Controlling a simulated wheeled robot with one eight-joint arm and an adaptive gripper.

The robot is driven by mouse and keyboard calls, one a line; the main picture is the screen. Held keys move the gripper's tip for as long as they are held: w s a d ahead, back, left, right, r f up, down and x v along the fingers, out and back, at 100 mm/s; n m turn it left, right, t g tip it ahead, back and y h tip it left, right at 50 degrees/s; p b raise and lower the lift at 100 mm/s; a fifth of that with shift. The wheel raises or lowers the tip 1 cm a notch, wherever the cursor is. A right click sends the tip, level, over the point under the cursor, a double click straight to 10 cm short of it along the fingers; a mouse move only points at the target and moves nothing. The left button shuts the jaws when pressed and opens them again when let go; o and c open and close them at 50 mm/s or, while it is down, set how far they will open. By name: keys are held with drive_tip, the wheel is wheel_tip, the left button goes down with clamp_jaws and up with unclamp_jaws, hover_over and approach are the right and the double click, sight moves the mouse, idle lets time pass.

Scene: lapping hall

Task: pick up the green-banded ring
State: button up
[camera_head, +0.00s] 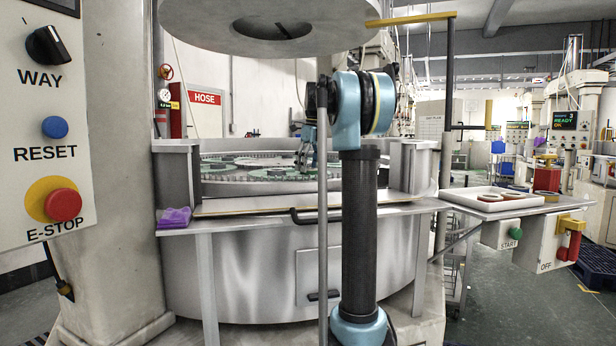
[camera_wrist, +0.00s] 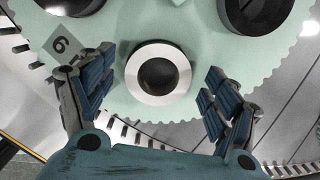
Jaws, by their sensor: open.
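In the wrist view a pale silver ring (camera_wrist: 158,99) with a dark centre lies in a pale green toothed carrier (camera_wrist: 200,45). I see no green band on it from above, so I cannot tell if it is the green-banded ring. My gripper (camera_wrist: 158,80) is open, with one pair of blue-grey fingers to the left of the ring and one to the right. A gap shows between the fingers and the ring. In the head view my gripper (camera_head: 306,150) is over the machine's round basin, partly behind my arm; the ring cannot be made out there.
Dark round parts sit at upper left (camera_wrist: 72,5) and upper right (camera_wrist: 255,12). The machine's upper plate (camera_head: 215,38) hangs above the basin. A white tray (camera_head: 452,194) with rings stands right; a purple cloth (camera_head: 173,218) lies left.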

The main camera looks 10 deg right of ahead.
drive_tip(key=shift+f, duration=0.15)
drive_tip(key=c, duration=1.4)
